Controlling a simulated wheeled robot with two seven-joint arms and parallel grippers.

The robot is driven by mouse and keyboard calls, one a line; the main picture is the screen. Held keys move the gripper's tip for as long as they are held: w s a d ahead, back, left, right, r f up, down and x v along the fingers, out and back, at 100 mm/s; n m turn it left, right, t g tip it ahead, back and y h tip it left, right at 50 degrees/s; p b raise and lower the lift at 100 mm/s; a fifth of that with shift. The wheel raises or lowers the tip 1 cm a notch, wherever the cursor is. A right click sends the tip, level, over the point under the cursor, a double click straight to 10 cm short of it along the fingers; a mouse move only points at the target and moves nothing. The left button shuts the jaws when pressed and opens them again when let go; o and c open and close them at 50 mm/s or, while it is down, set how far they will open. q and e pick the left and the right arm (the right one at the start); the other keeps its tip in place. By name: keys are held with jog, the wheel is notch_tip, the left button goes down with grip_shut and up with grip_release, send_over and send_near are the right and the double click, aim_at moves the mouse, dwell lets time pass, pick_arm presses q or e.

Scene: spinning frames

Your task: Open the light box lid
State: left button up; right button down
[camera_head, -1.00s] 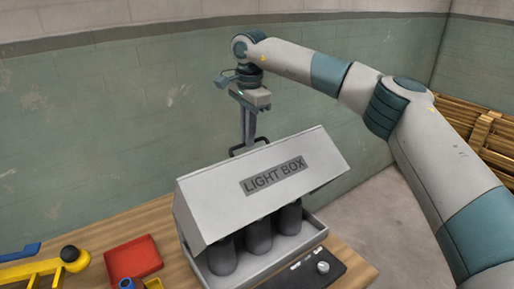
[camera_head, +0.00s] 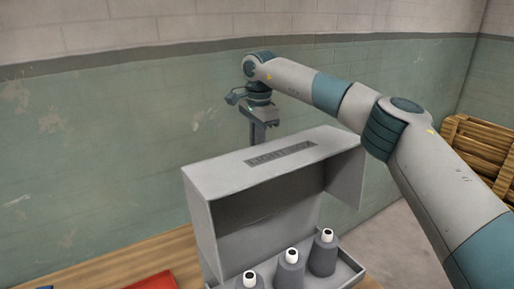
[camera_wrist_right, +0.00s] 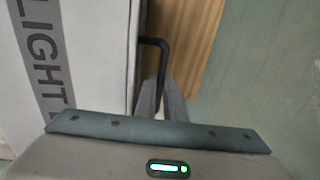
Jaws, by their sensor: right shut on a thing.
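The light box lid (camera_head: 215,175) is grey and raised, tipped up and back, so the inside of the box shows. Its "LIGHT BOX" label (camera_head: 282,153) now faces upward; the lid also shows at left in the right wrist view (camera_wrist_right: 90,70). Several dark grey bottles with white tops (camera_head: 291,268) stand in the open tray. My right gripper (camera_wrist_right: 160,105) is shut on the black lid handle (camera_wrist_right: 154,42). In the head view its fingers are behind the lid, with the tips hidden. My left gripper is not in view.
The box stands on a wooden table (camera_head: 130,262). A red tray (camera_head: 153,281) lies at the lower left. Wooden crates (camera_head: 482,150) stand at the right. A green and white wall is behind the box.

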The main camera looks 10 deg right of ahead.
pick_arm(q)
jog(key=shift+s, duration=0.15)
pick_arm(e)
jog(key=shift+w+f, duration=0.15)
jog(key=shift+f, duration=0.15)
jog(key=c, duration=2.2)
grip_release()
jog(key=shift+a, duration=0.1)
jog(key=o, duration=0.4)
jog(key=shift+w+a+f, duration=0.15)
jog(key=shift+w+f, duration=0.05)
jog(key=shift+w, duration=0.25)
jog(key=shift+w+a+f, duration=0.1)
jog(key=shift+w+f, duration=0.1)
jog(key=shift+w, duration=0.25)
jog(key=shift+c, duration=0.2)
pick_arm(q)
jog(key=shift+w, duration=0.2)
pick_arm(e)
jog(key=shift+s+d+r, duration=0.15)
jog(key=shift+s+r, duration=0.05)
jog(key=shift+r, duration=0.15)
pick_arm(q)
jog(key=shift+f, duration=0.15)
pick_arm(e)
jog(key=shift+r, duration=0.2)
